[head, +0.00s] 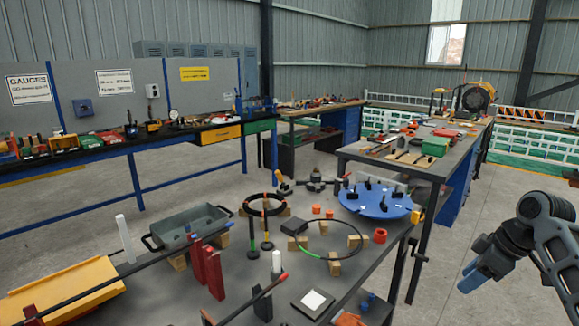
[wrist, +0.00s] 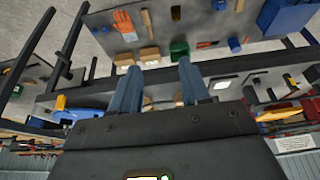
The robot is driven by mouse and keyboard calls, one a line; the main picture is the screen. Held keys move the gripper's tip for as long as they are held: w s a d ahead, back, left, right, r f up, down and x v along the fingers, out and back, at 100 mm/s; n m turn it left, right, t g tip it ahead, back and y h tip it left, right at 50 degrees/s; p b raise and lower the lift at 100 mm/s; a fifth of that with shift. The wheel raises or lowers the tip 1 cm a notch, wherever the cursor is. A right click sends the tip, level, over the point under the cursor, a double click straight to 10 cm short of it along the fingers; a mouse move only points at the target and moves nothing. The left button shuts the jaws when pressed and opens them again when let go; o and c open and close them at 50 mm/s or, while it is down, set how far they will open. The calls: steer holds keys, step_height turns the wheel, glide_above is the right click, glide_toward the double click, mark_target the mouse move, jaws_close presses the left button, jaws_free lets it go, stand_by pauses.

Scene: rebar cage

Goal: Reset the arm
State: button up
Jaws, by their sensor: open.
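My gripper (head: 480,277) is at the right of the head view, over the bare floor to the right of the near workbench (head: 205,303). Its blue-tipped fingers point down and to the left. In the wrist view my gripper (wrist: 157,85) shows two blue fingers spread apart with nothing between them. It is open, empty and touches nothing that I can see. My arm folds back from it at the right edge of the head view.
The near bench holds a blue round plate (head: 375,203), a black ring (head: 334,240), a grey tray (head: 190,229), a yellow tray (head: 62,289) and red blocks (head: 208,268). Another bench (head: 383,158) stands behind. Floor (head: 500,205) around my gripper is clear.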

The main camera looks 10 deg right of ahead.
steer(key=s+a+f+m+t, duration=0.1)
steer(key=a+f+t, duration=0.1)
steer(key=a+f, duration=0.45)
steer(key=s+a+f+m+t, duration=0.15)
steer(key=a+f, duration=0.25)
steer(key=a, duration=0.6)
steer(key=s+a+f+m+t, duration=0.3)
steer(key=s+a+f+m, duration=0.15)
steer(key=s+a, duration=0.6)
steer(key=s+a+r+m+t+h, duration=0.1)
steer(key=s+r, duration=0.1)
steer(key=s, duration=0.7)
steer(key=s+a+r+m+t+h, duration=0.1)
steer(key=s+a+h, duration=0.1)
steer(key=s, duration=0.7)
steer(key=s+d+r+n+t, duration=0.1)
steer(key=s+d+r+t, duration=0.1)
steer(key=s+r, duration=1.1)
step_height(320, 180, up, 3)
steer(key=shift+s+d+f+t, duration=0.2)
steer(key=shift+s+d+t, duration=0.2)
steer(key=shift+d, duration=0.3)
